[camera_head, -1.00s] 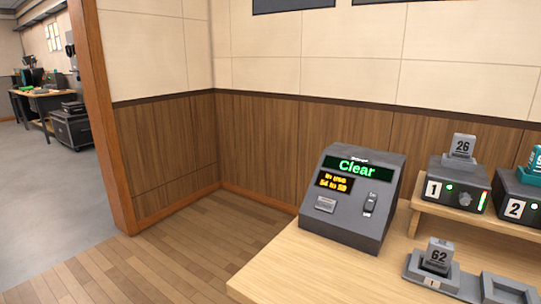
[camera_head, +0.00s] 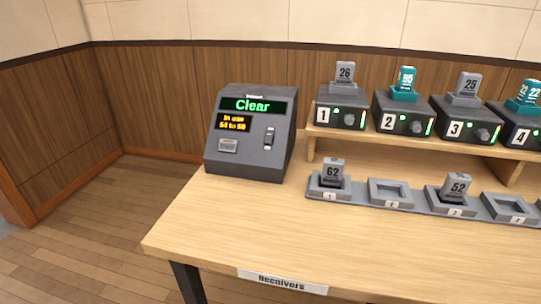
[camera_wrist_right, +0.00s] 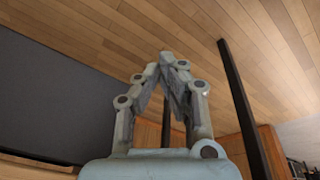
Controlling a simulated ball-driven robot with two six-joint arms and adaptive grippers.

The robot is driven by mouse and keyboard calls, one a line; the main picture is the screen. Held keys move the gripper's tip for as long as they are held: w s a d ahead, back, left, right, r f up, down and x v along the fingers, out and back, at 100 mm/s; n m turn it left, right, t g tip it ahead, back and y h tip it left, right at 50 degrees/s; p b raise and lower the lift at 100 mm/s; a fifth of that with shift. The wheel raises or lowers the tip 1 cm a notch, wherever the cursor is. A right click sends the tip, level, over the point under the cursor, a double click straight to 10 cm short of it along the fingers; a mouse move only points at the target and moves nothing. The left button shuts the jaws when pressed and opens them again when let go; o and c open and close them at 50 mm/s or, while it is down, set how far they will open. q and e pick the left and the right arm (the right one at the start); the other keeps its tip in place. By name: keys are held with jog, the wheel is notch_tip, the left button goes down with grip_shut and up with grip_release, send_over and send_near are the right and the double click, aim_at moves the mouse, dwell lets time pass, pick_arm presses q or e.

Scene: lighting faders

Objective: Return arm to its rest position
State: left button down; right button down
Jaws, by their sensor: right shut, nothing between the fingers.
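My right gripper (camera_wrist_right: 165,62) shows in the right wrist view with its fingertips together. It is shut and empty, apart from any object, with wooden floor boards behind it. Neither gripper shows in the head view. In the head view a grey console (camera_head: 250,135) stands on the left of the wooden table (camera_head: 215,225). Its screen reads "Clear" in green, with "In use 54 to 59", not fully legible, in yellow below.
Several numbered receivers, such as receiver 1 (camera_head: 338,112), stand on a raised wooden shelf (camera_head: 400,143). Below, a grey tray (camera_head: 360,205) holds units 62 (camera_head: 333,170) and 52 (camera_head: 457,187). The table's front left is clear. In the wrist view, a dark post (camera_wrist_right: 242,105) stands right of the gripper.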

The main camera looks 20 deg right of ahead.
jog(key=s+d+f+g, duration=0.1)
jog(key=s+f, duration=1.9)
jog(key=f, duration=0.1)
jog(key=shift+s+d+g, duration=0.15)
jog(key=shift+d+g, duration=0.1)
jog(key=shift+g, duration=0.05)
dwell(0.5)
